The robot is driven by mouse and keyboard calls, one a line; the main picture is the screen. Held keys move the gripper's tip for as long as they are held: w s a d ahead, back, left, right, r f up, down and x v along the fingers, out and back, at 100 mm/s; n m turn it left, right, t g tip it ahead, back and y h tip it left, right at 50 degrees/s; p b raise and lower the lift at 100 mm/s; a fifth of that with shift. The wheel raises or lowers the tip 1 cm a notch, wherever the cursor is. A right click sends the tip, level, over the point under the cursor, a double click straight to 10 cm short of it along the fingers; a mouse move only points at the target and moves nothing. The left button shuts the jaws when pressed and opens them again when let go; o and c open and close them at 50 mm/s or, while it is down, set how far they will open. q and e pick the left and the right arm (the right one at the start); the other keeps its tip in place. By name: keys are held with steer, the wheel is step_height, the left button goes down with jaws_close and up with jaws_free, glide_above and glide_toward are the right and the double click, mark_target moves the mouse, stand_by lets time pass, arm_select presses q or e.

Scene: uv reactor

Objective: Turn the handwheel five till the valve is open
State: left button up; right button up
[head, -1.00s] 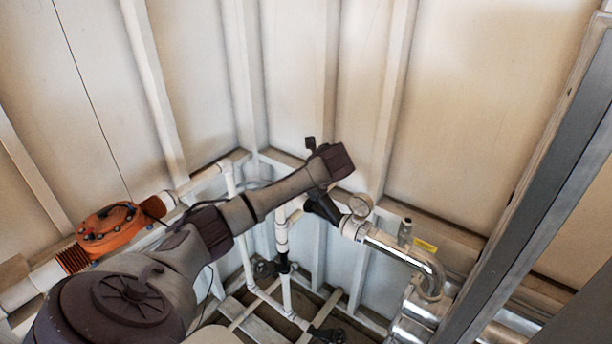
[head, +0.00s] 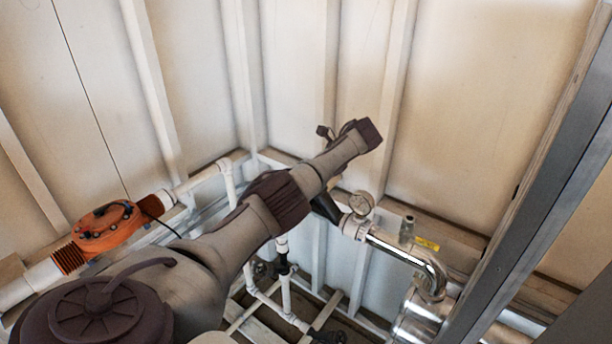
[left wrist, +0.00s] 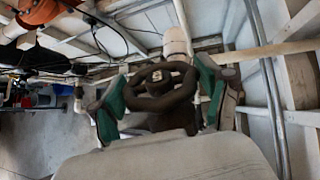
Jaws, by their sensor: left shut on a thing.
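A dark round handwheel (left wrist: 182,94) with a pale mark on its hub fills the middle of the left wrist view. The mark looks like a digit but is too small to read surely. My left gripper (left wrist: 162,84) has its green-padded fingers on both sides of the wheel's rim and is shut on it. In the head view my left arm reaches across the middle to the pipework, and its wrist hides the held wheel and most of the gripper. My right gripper is in neither view.
An orange unit (head: 108,226) sits on the white pipe at left. A pressure gauge (head: 361,202) and a shiny metal pipe (head: 405,254) stand right of my wrist. Another dark handwheel (head: 326,336) is low down. A grey steel beam (head: 545,170) crosses the right side.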

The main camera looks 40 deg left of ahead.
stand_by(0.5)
arm_select(q)
steer(key=o, duration=1.1)
steer(key=v, duration=1.2)
steer(key=shift+a, duration=0.1)
